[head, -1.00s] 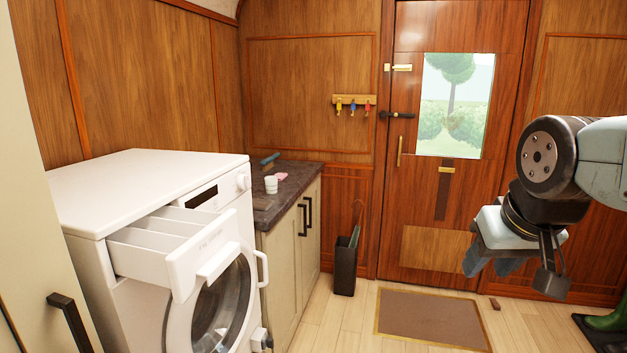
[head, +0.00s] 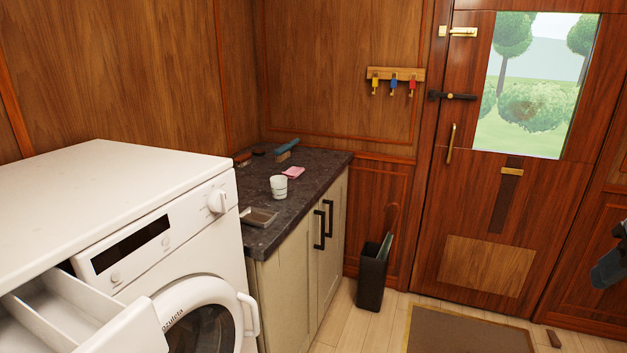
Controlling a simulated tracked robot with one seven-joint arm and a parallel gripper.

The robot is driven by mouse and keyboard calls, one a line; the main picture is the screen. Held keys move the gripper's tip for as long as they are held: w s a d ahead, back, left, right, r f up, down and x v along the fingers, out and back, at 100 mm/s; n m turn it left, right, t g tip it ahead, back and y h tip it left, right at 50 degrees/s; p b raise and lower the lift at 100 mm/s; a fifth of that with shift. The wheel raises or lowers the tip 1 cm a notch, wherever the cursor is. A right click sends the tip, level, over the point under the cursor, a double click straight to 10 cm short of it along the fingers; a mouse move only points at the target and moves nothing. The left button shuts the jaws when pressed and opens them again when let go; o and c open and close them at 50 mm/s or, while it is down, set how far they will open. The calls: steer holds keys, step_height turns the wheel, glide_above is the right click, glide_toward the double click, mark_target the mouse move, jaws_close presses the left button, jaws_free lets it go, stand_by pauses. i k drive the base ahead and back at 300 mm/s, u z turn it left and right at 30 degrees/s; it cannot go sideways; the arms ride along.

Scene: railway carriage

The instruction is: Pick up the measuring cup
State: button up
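A small white cup (head: 278,187), which looks like the measuring cup, stands upright on the dark countertop (head: 317,172) beyond the washing machine. A pink sponge or cloth (head: 294,172) lies just behind it, and a shallow tray (head: 259,217) lies in front of it. My gripper (head: 608,268) is only partly in view at the far right edge, far from the cup. Whether its fingers are open or shut does not show.
The white washing machine (head: 120,200) stands at the left with its detergent drawer (head: 75,318) pulled out. Brushes (head: 284,151) lie at the counter's back. A dark umbrella stand (head: 372,277) stands beside the cabinet (head: 290,290). A doormat (head: 468,332) lies on the floor.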

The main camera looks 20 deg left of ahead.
mark_target(278, 183)
steer(key=u, duration=0.15)
steer(key=i, duration=1.1)
steer(key=u, duration=1.05)
steer(key=i, duration=0.9)
steer(key=u, duration=0.55)
steer(key=k, duration=0.75)
steer(key=u, duration=0.2)
steer(key=i, duration=0.8)
steer(key=z, duration=0.05)
